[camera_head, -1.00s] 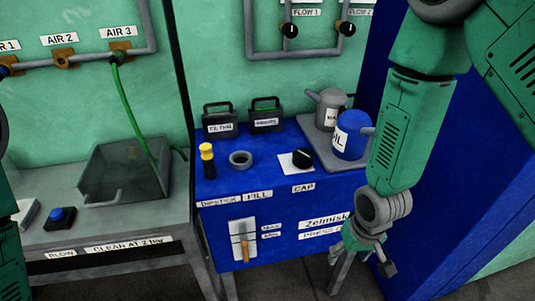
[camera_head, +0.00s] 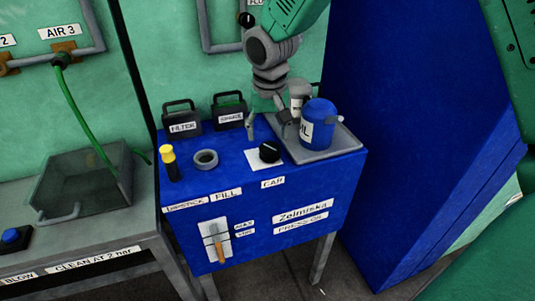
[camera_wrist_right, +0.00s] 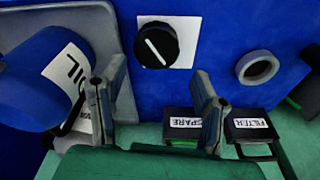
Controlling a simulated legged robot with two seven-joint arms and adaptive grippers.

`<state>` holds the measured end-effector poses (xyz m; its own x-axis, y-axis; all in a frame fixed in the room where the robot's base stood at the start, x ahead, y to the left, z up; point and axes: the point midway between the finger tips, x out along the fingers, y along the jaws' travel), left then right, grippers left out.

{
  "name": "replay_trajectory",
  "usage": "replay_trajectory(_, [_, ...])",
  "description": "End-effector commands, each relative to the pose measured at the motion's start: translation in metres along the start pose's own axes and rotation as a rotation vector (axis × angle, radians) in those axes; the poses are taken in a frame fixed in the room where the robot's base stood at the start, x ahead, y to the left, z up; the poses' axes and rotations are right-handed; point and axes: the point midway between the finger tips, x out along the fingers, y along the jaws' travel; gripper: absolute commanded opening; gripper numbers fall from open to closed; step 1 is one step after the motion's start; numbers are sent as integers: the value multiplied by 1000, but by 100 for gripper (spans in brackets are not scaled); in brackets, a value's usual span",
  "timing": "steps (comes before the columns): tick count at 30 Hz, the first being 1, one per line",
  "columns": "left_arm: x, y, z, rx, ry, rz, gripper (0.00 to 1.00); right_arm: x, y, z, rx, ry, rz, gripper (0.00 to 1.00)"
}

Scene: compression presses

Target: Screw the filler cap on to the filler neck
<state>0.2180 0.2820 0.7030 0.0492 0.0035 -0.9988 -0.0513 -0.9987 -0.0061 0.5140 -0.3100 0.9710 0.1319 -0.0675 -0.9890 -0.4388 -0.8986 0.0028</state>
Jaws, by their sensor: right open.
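The black filler cap (camera_head: 269,151) lies on a white square pad on top of the blue press, above the CAP label. It also shows in the right wrist view (camera_wrist_right: 156,44), with a white line across its top. The filler neck (camera_head: 205,159) is a grey ring above the FILL label, to the left of the cap; it shows in the right wrist view (camera_wrist_right: 257,68) too. My right gripper (camera_head: 267,128) is open and empty, just behind and above the cap. In the right wrist view its fingers (camera_wrist_right: 160,90) stand apart with the cap beyond them. My left gripper is out of view.
A blue oil can (camera_head: 318,130) and a grey can (camera_head: 299,92) stand on a grey tray (camera_head: 340,142) close right of my gripper. Black FILTER (camera_head: 181,120) and SPARE (camera_head: 230,108) boxes stand behind. A yellow-topped dipstick (camera_head: 169,161) stands left of the neck.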

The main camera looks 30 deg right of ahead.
Motion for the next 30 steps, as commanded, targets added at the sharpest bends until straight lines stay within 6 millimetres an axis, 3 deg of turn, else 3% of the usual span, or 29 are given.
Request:
replay_trajectory(8, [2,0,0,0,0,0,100,18,1,2,0,-2,0,56])
replay_trajectory(16, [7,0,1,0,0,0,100,57,3,5,0,-2,-1,56])
replay_trajectory(23, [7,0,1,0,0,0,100,59,3,5,-1,0,-2,56])
replay_trajectory(27, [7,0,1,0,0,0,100,59,3,5,-1,0,-1,17])
replay_trajectory(29, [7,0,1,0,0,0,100,59,3,5,-1,0,-1,17])
replay_trajectory(30, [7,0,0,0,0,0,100,59,3,5,-1,0,-2,12])
